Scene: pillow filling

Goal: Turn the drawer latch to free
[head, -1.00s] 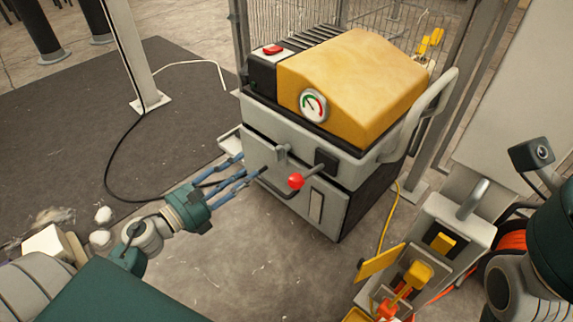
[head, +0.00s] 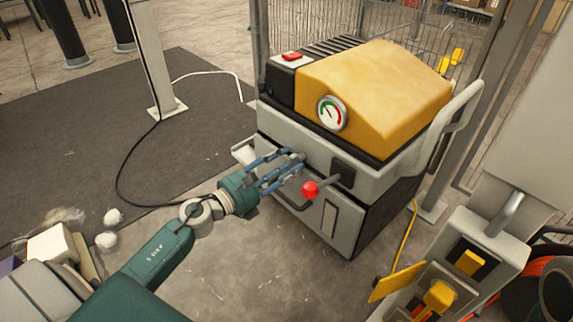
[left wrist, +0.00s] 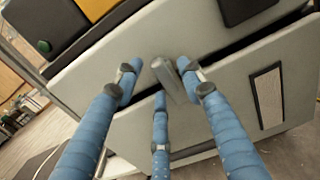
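The drawer latch is a small grey metal tab (left wrist: 170,80) across the gap between the machine's upper panel and the drawer front (left wrist: 220,110). In the head view the latch (head: 298,157) is partly hidden by my fingers. My left gripper (head: 287,166) reaches the machine front from the left. In the left wrist view its blue fingers (left wrist: 160,80) are spread, with the latch between the two upper tips and the third finger below. I cannot tell whether any finger touches it. The latch looks slightly tilted. My right gripper is not in view.
A lever with a red ball (head: 311,190) sticks out just right of my fingers. The yellow-topped machine (head: 375,90) has a gauge (head: 332,113) above. A stand with yellow parts (head: 460,250) is at right. Floor in front of the machine is clear.

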